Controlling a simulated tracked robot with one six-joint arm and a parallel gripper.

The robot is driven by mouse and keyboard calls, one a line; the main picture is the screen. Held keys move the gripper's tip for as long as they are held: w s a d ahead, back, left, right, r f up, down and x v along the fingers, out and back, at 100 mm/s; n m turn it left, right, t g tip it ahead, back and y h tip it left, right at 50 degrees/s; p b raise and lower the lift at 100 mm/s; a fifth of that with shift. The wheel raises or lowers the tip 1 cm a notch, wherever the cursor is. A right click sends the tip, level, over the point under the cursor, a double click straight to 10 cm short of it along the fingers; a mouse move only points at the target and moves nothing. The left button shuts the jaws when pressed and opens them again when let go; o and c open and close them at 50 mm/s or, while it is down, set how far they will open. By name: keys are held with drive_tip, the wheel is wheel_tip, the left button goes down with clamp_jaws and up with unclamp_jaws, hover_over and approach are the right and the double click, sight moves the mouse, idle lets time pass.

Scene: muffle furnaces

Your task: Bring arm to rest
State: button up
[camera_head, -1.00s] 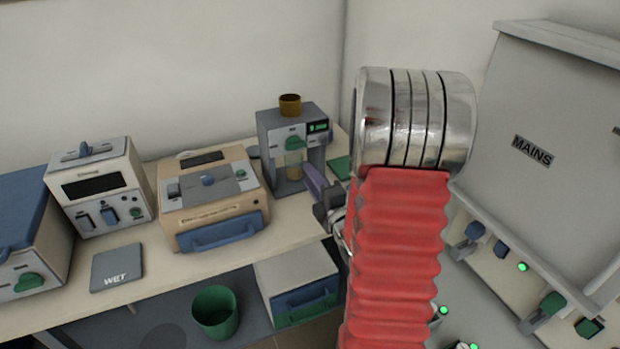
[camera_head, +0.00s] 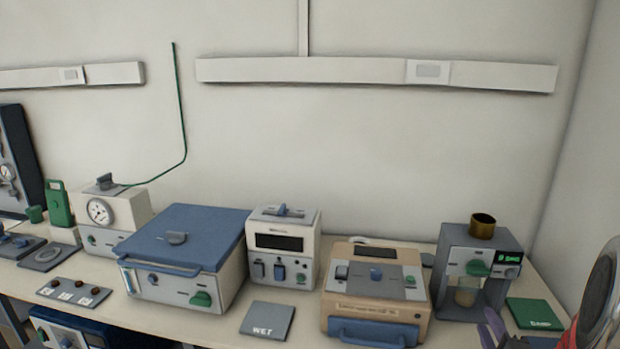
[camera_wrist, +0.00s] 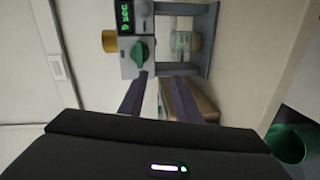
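My gripper (camera_wrist: 159,98) shows in the wrist view as two dark purple fingers apart, with nothing held between them. In the head view my gripper (camera_head: 492,335) is partly visible at the bottom right, in front of the grey machine. My arm's shiny joint and red sleeve are cut off at the right edge. The grey machine (camera_head: 453,262) has a green knob, a brown cup (camera_head: 482,226) on top and a clear vessel inside. In the wrist view the machine (camera_wrist: 128,52) appears sideways, beyond the fingertips.
The bench carries a beige blue-handled box (camera_head: 385,318), a white meter box (camera_head: 283,262), a blue-lidded box (camera_head: 190,235), a WET pad (camera_head: 267,319) and a DAMP pad (camera_head: 537,313). A green bin (camera_wrist: 287,143) shows in the wrist view. The wall above is mostly clear.

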drive_tip(key=s+d+f+m+g, duration=0.2)
drive_tip(key=s+f+m+g, duration=0.35)
drive_tip(key=f, duration=0.35)
drive_tip(key=s+a+m+g, duration=0.4)
drive_tip(key=m+g, duration=0.1)
drive_tip(key=m, duration=0.1)
drive_tip(key=s+a+r+y, duration=0.1)
drive_tip(key=s+a+r, duration=0.2)
drive_tip(key=a+r, duration=0.3)
drive_tip(key=s+a+r+m+y, duration=0.1)
drive_tip(key=s+a+r+y, duration=0.1)
drive_tip(key=a+r, duration=0.5)
drive_tip(key=s+a+r+y, duration=0.1)
drive_tip(key=s+a+r, duration=0.4)
drive_tip(key=a, duration=1)
wheel_tip(320, 180, up, 2)
drive_tip(key=shift+a+r+m+y, duration=0.25)
drive_tip(key=shift+a+m+y, duration=0.05)
drive_tip(key=shift+m, duration=0.05)
